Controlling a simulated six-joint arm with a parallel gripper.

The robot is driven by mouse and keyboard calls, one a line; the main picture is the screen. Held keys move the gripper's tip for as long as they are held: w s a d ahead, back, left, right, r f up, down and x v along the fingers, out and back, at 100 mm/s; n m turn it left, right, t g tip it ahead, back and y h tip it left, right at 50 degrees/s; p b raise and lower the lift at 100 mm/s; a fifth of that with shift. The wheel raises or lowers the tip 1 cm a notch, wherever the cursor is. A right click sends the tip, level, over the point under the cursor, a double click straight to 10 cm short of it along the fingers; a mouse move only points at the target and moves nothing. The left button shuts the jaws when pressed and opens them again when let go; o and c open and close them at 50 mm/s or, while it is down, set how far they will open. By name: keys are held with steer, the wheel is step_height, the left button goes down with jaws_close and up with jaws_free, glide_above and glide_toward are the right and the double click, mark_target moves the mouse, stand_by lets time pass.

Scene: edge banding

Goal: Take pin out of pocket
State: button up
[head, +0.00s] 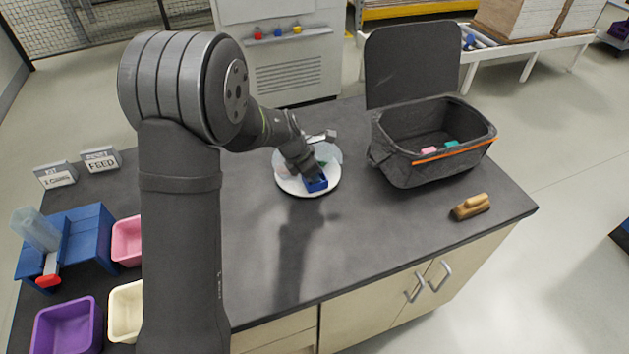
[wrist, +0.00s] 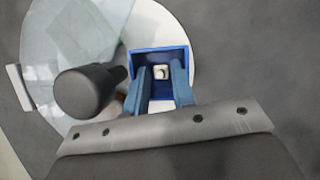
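The blue pocket (head: 317,185) is a small open box on a white round plate (head: 292,186). In the wrist view the blue pocket (wrist: 158,52) has a pale, squarish pin (wrist: 161,72) with a dark centre inside it. My gripper (head: 308,172) reaches down to the pocket from above. In the wrist view my gripper's (wrist: 160,78) two blue fingers stand apart at the pocket, one on each side of the pin. Gaps show between the fingers and the pin. The fingers' depth in the pocket is hard to judge.
A translucent disc (wrist: 65,38) and a dark rounded knob (wrist: 85,92) lie close left of the fingers. A grey open-lidded bag (head: 425,165) and a wooden-looking tool (head: 470,206) stand right on the table. A blue feeder (head: 85,235) and coloured bins (head: 68,328) are left. The table's front middle is clear.

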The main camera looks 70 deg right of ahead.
jaws_close()
steer(key=shift+r, duration=0.1)
